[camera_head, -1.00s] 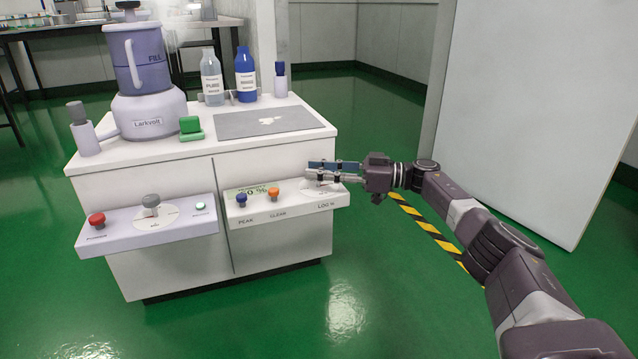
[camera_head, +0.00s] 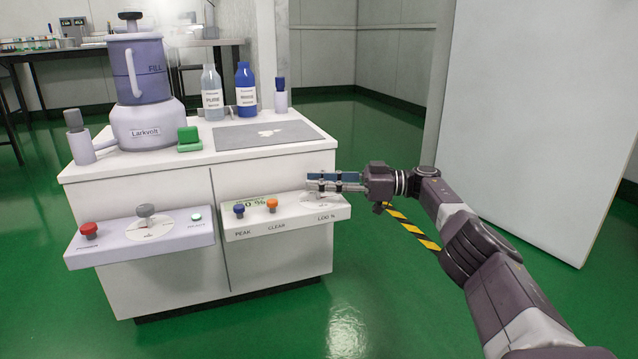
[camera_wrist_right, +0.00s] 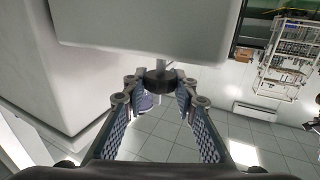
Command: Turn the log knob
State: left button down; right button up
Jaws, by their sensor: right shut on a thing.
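The log knob (camera_wrist_right: 160,84) is a dark round cap on a thin pale stem in the right wrist view. It sits between the fingertips of my right gripper (camera_wrist_right: 158,88), which is shut on it. In the head view my right gripper (camera_head: 322,182) reaches in from the right over the right end of the white panel (camera_head: 285,228), at the "LOG N" label (camera_head: 325,218). There the fingers hide the knob, and only part of its white dial (camera_head: 315,199) shows. My left gripper is not in view.
Beside it on the panel are an orange knob (camera_head: 272,205) and a blue knob (camera_head: 239,210). A lilac panel (camera_head: 190,239) with a red knob (camera_head: 89,230) and grey knob (camera_head: 145,211) is further left. Bottles and a blender-like machine (camera_head: 147,122) stand on the cabinet.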

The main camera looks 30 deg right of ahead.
jog(key=shift+a+f, duration=0.1)
jog(key=o, duration=1.2)
jog(key=shift+w+a, duration=0.1)
jog(key=shift+c, duration=0.2)
jog(key=shift+r, duration=0.3)
notch_tip(320, 180, up, 9)
jog(key=shift+r, duration=0.2)
